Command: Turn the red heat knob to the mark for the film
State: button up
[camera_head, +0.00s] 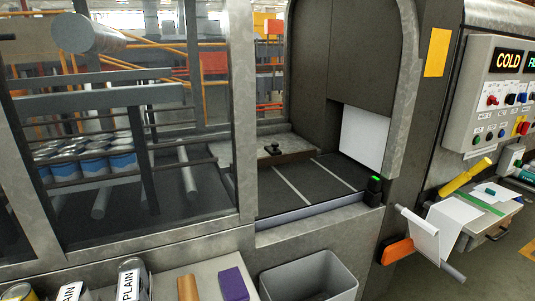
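A light grey control panel (485,120) stands at the right edge. Its lit display (508,61) reads COLD in amber, and a green display beside it is cut off by the frame. A small red knob (492,100) sits below the COLD display. Its pointer and any marks around it are too small to read. Another red control (523,127) sits on a yellow backing lower right. A white sheet (440,230) hangs from a small roller at the machine's right end; I cannot tell whether it is the film. My gripper is not in view.
Rolls labelled PLAIN (130,284), an orange-brown cylinder (188,287) and a purple block (233,284) sit at the front. A grey bin (309,277) stands beside them. A small worktop (488,225) with a yellow tool (465,176) lies below the panel. Machine window posts fill the left.

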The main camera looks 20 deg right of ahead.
aim_at(492, 99)
jog(key=l+z, duration=0.15)
jog(key=l, duration=0.75)
jog(key=l+z, duration=0.2)
jog(key=l, duration=0.7)
jog(key=i+l+z, duration=0.15)
jog(key=l, duration=0.75)
jog(key=i+l, duration=0.1)
jog(key=l, duration=0.35)
jog(key=l+z, duration=0.1)
jog(key=l, duration=0.35)
jog(key=i+l, duration=0.15)
jog(key=l, duration=0.3)
jog(key=i+l+z, duration=0.15)
jog(key=l, duration=0.3)
jog(key=i+l, duration=0.1)
jog(key=l, duration=0.35)
jog(key=i+l+z, duration=0.1)
jog(key=l, duration=0.3)
